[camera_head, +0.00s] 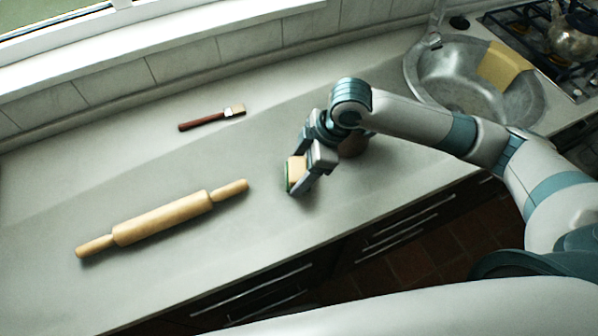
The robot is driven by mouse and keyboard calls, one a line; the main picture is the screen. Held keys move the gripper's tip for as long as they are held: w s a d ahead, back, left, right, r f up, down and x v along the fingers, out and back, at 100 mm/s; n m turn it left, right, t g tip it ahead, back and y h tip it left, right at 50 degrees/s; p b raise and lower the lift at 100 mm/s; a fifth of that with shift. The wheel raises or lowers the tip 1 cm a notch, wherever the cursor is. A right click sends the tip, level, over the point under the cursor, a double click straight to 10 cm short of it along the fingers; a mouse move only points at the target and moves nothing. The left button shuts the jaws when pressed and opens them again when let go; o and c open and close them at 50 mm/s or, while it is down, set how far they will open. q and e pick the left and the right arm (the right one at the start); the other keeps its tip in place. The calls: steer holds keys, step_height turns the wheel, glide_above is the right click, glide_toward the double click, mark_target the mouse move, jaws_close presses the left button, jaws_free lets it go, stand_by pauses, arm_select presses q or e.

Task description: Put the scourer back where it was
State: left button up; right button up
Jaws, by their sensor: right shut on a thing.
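The scourer (296,171) is a small tan block with a green layer on its left side. It is in the middle of the head view, over the grey worktop. My right gripper (300,180) is shut on it, with the fingers pointing down toward the counter. I cannot tell whether the scourer touches the worktop or is held slightly above it. My left gripper is not in view.
A wooden rolling pin (162,218) lies at the left front of the worktop (230,270). A brush with a dark red handle (205,121) lies further back. A brown round object (353,145) is partly hidden behind my right wrist. A metal sink (450,70) holding a yellow cloth (503,64) and a hob with a kettle (572,38) are at the right.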

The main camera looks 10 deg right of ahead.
steer(key=shift+f, duration=1.2)
steer(key=shift+f, duration=0.1)
steer(key=o, duration=1)
steer(key=shift+c, duration=0.2)
steer(key=b+v, duration=0.1)
steer(key=v, duration=1.1)
steer(key=shift+b, duration=0.3)
steer(key=shift+a, duration=0.1)
